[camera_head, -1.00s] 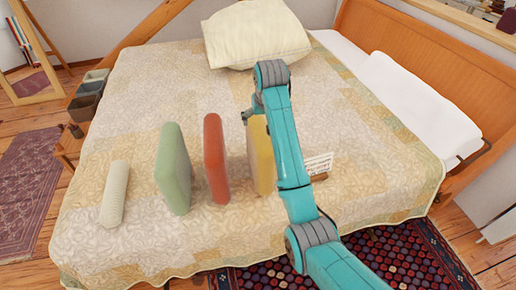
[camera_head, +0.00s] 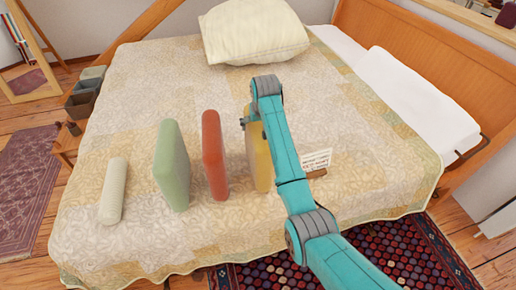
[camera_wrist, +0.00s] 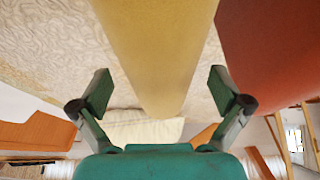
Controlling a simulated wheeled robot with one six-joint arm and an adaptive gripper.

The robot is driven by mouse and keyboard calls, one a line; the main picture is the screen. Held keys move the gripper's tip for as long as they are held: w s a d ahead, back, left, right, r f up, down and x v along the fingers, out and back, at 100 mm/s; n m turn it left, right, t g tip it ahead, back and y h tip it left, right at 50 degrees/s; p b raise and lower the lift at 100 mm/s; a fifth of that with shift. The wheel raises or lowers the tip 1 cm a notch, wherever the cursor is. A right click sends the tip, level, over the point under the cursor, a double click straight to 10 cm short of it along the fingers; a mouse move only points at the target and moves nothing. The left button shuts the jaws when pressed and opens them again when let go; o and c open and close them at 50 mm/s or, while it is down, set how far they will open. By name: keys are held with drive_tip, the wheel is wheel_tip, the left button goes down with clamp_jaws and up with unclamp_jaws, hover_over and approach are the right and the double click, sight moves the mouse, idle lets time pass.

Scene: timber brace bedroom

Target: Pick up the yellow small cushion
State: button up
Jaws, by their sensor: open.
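The yellow small cushion (camera_head: 258,157) stands upright on the bed, partly hidden behind my arm in the head view. In the wrist view the yellow cushion (camera_wrist: 158,50) fills the upper middle, its lower end between the fingers. My gripper (camera_wrist: 160,90) is open, one finger on each side of the cushion with gaps showing. In the head view my gripper (camera_head: 246,120) is mostly hidden by the arm at the cushion's top.
A red cushion (camera_head: 214,155) stands just left of the yellow one, then a green cushion (camera_head: 172,165) and a cream bolster (camera_head: 113,192). A small card (camera_head: 317,160) stands to the right. A large cream pillow (camera_head: 253,32) lies at the back of the bed (camera_head: 350,120).

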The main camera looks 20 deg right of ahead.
drive_tip(key=shift+w+f, duration=0.15)
drive_tip(key=shift+f, duration=0.1)
drive_tip(key=shift+f, duration=0.25)
idle(0.5)
drive_tip(key=c, duration=1.8)
